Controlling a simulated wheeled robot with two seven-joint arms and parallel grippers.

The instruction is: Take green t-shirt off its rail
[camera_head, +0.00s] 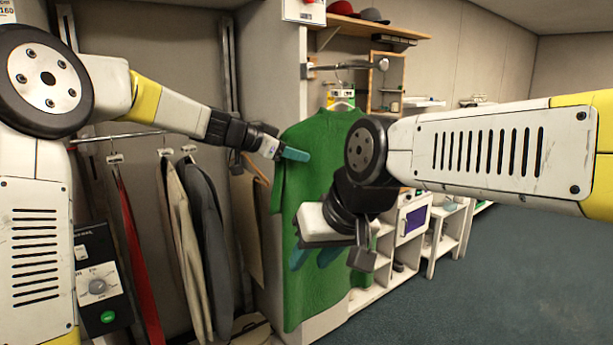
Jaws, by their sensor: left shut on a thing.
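The green t-shirt (312,205) hangs upright in the middle of the view, with a pale hanger (342,104) showing at its neck. A short metal rail (345,66) with a round end sticks out from the wall panel above it. I cannot tell whether the hanger's hook touches the rail. My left gripper (293,153) is shut on the t-shirt near its upper left side. My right gripper (316,258) is in front of the lower part of the shirt, its teal fingertips apart. My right forearm and wrist hide the shirt's right side.
Dark and beige jackets (205,225) and a red garment (133,250) hang on another rail (120,136) at left. A wooden shelf (375,27) holds caps above. White shelving (450,225) stands behind my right arm. The floor (480,290) at lower right is clear.

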